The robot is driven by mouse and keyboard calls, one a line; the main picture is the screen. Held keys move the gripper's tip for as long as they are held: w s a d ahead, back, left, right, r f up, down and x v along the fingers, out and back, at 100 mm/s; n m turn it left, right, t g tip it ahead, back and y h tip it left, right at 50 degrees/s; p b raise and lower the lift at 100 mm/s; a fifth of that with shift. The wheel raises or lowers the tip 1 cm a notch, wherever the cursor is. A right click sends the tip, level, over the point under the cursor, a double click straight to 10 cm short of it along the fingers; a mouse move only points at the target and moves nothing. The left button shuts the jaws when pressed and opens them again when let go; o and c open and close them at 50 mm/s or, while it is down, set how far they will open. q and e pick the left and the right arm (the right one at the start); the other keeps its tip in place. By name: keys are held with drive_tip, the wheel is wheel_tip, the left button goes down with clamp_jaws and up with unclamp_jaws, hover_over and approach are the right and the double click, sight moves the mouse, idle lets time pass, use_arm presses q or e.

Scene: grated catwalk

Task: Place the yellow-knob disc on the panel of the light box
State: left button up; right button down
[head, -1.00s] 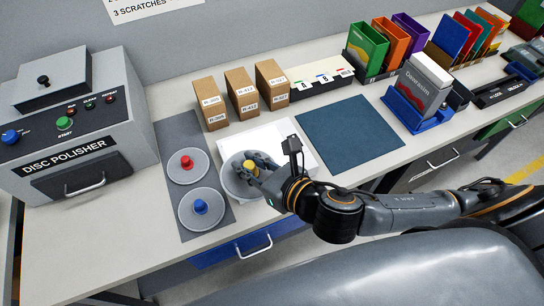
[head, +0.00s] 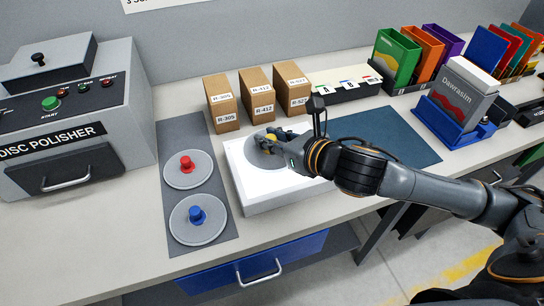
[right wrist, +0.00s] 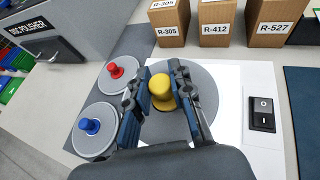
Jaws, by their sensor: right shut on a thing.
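The yellow-knob disc, a grey disc (head: 256,155) with a yellow knob (right wrist: 161,88), is over the white panel of the light box (head: 243,185). My right gripper (head: 271,139) is shut on the yellow knob, with one finger on each side in the right wrist view (right wrist: 160,76). The disc looks level and lies over the panel's far part. I cannot tell whether it touches the panel or hovers just above it. The panel's right part is hidden behind my arm in the head view. My left gripper is not in view.
A grey mat left of the light box bears a red-knob disc (head: 184,170) and a blue-knob disc (head: 199,219). Several cardboard boxes (head: 258,95) stand close behind. A black switch (right wrist: 262,113) is on the light box's right. A blue mat (head: 385,140) lies clear to the right.

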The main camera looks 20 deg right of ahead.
drive_tip(key=shift+w+d+f, duration=0.3)
drive_tip(key=shift+w+f, duration=0.2)
drive_tip(key=shift+f, duration=0.1)
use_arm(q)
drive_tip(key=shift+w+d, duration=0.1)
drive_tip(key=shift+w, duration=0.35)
use_arm(e)
drive_tip(key=shift+w+d+f, duration=0.1)
drive_tip(key=shift+w+f, duration=0.1)
drive_tip(key=shift+f, duration=0.8)
drive_tip(key=shift+w+d+f, duration=0.1)
drive_tip(key=shift+w+f, duration=0.05)
drive_tip(key=shift+f, duration=0.85)
drive_tip(key=shift+a+f, duration=0.1)
drive_tip(key=c, duration=1.2)
unclamp_jaws()
drive_tip(key=shift+o, duration=0.2)
